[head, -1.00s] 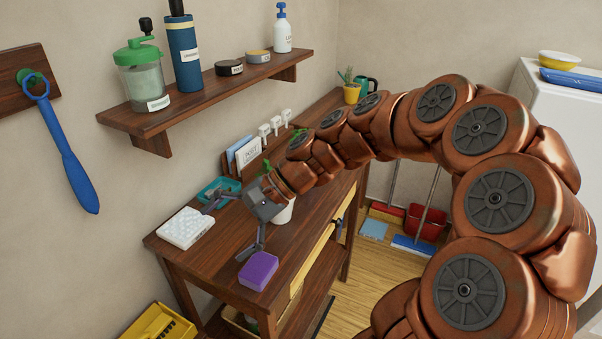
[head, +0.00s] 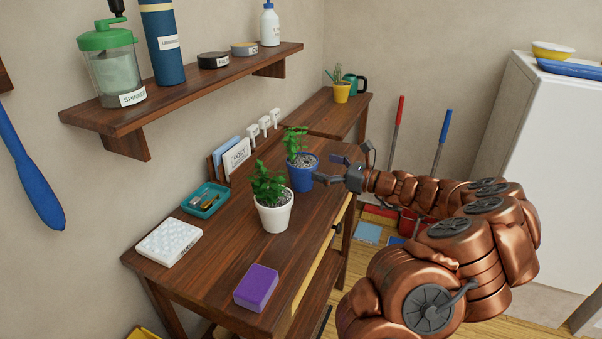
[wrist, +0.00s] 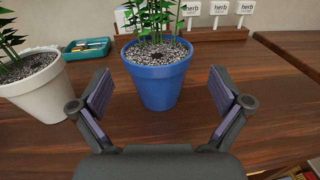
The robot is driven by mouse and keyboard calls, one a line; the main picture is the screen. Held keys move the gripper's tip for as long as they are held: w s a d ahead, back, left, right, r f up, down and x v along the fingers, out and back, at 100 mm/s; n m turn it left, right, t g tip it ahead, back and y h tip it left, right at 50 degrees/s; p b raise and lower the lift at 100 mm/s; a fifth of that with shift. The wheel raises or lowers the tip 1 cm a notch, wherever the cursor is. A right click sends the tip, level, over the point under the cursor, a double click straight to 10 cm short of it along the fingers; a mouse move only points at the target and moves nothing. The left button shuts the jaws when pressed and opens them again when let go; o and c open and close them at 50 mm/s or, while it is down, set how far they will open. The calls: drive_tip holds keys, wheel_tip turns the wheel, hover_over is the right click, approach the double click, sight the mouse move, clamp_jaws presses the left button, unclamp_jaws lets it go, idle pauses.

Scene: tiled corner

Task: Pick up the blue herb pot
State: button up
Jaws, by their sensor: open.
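The blue herb pot (head: 302,177) stands upright on the wooden table, with a green plant and grey gravel in it. In the wrist view the blue pot (wrist: 158,82) is straight ahead, centred between the fingers and a little beyond them. My gripper (head: 341,165) is open and empty, just right of the blue pot in the head view. Its two fingers also show in the wrist view (wrist: 160,100), spread to either side of the pot. I see no contact with it.
A white herb pot (head: 273,215) stands close beside the blue one, also at the left in the wrist view (wrist: 40,88). A letter rack (head: 236,157), teal tray (head: 205,198), white egg-box-like pad (head: 169,243) and purple block (head: 257,288) are on the table (head: 215,272).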

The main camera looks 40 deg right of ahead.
sight(311, 163)
drive_tip(key=x, duration=0.5)
drive_tip(key=shift+w+a, duration=0.15)
drive_tip(key=shift+a, duration=0.15)
drive_tip(key=shift+w+a+p, duration=0.25)
drive_tip(key=shift+w+p, duration=0.05)
drive_tip(key=shift+w, duration=0.4)
drive_tip(key=shift+c, duration=0.3)
drive_tip(key=c, duration=1)
drive_tip(key=shift+c, duration=0.6)
drive_tip(key=shift+r, duration=0.1)
